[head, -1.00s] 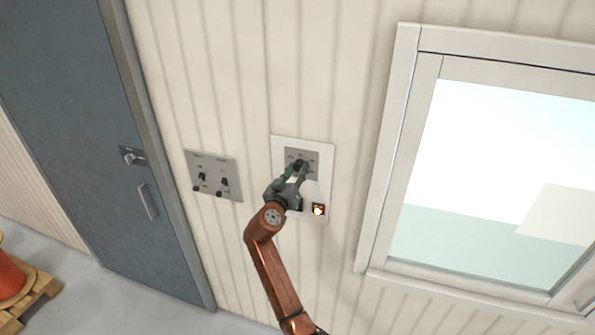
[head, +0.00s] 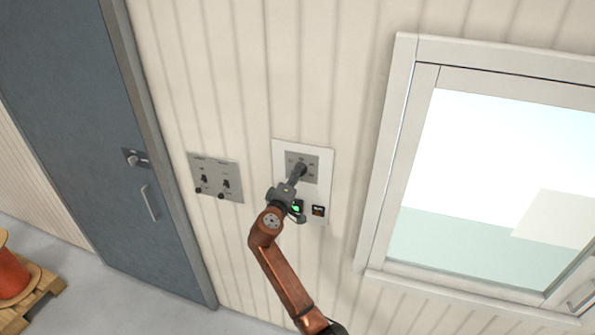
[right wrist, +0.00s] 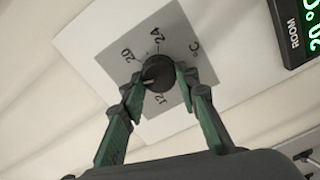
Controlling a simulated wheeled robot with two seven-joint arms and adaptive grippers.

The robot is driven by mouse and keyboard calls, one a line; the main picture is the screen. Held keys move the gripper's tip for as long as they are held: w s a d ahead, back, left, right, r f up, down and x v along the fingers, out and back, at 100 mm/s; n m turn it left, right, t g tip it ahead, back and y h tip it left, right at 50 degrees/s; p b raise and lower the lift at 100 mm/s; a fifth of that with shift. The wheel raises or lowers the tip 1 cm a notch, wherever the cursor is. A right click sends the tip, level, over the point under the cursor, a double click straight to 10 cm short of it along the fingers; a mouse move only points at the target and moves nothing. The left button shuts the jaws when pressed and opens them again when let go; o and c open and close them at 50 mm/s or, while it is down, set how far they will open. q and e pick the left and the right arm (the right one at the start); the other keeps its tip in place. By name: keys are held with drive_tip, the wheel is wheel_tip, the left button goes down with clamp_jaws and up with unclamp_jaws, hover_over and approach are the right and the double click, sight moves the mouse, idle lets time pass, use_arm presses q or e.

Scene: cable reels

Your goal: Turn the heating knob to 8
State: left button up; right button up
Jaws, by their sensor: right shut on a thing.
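The heating knob (right wrist: 158,72) is black and round, on a grey plate (right wrist: 180,38) marked 12, 20, 24 and °C in the right wrist view. Its pale pointer mark faces lower left, between the 12 and the 20; the left finger hides part of the scale there. My right gripper (right wrist: 155,80) is shut on the knob, one fingertip on each side. In the head view, the right gripper (head: 298,175) covers most of the knob on the grey plate (head: 309,158) of the white wall panel (head: 326,180). My left gripper is not in view.
A green room display (right wrist: 302,35) and a small dark indicator (head: 318,211) sit on the panel's lower part. A grey switch plate (head: 214,177) is to the left, then a blue-grey door (head: 95,120). A window (head: 480,170) is to the right.

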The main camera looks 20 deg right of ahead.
drive_tip(key=shift+s+d+f+n+p, duration=0.15)
drive_tip(key=shift+n+p, duration=1.55)
drive_tip(key=shift+n, duration=2.9)
drive_tip(key=shift+a+f+n+p, duration=0.2)
drive_tip(key=shift+n+p, duration=1.45)
drive_tip(key=shift+n, duration=2.95)
drive_tip(key=shift+s+d+f+n+p, duration=0.2)
drive_tip(key=shift+n+p, duration=1.5)
drive_tip(key=shift+n, duration=2.9)
drive_tip(key=shift+w, duration=0.1)
drive_tip(key=o, duration=1.2)
drive_tip(key=shift+r, duration=0.15)
drive_tip(key=shift+c, duration=0.2)
drive_tip(key=shift+r, duration=0.1)
